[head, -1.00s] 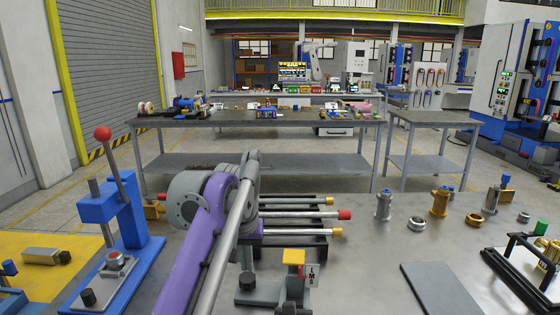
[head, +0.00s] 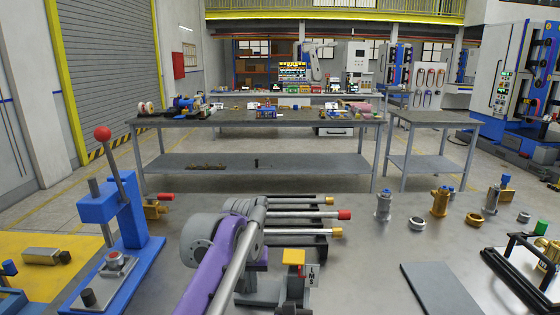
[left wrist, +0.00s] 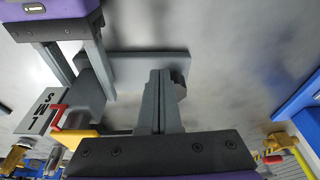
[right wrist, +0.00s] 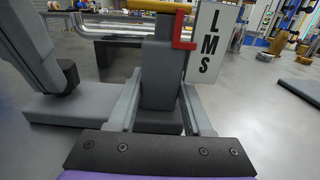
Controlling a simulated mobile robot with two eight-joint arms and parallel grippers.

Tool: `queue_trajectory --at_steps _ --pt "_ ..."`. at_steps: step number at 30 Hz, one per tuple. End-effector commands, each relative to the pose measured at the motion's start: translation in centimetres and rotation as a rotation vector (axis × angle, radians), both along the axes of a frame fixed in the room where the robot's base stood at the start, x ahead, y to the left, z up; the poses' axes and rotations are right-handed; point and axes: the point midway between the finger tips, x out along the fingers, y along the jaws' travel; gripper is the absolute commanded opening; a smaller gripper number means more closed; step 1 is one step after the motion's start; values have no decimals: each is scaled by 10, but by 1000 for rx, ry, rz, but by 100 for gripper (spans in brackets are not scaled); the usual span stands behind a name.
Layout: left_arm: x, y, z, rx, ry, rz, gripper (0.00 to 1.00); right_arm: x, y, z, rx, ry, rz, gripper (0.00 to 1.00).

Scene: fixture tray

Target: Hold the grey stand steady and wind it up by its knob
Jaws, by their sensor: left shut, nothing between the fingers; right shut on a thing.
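The grey stand, with a yellow top (head: 293,257) and an LMS label (right wrist: 208,45), is upright on the grey table. Its grey column (right wrist: 156,85) sits between the fingers of my right gripper (right wrist: 160,88), which are shut on it. A dark round knob (right wrist: 69,76) is beside the column, low over the base (right wrist: 75,107); it also shows in the left wrist view (left wrist: 179,84). My left gripper (left wrist: 160,76) is shut and empty close beside the knob; I cannot tell if they touch. My purple arm hides the knob in the head view.
A blue press (head: 115,230) with a red-tipped lever stands to the left. Rods in a black rack (head: 300,215) lie just behind the stand. Metal fittings (head: 440,202) and a grey plate (head: 440,288) are to the right, with bare table between.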

Motion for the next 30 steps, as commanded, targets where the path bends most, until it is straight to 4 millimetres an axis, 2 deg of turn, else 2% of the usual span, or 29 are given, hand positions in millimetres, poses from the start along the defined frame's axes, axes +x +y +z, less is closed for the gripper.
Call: queue_trajectory --at_steps 30 --pt "7 3 0 0 -2 0 0 0 0 0 0 0 0 1"
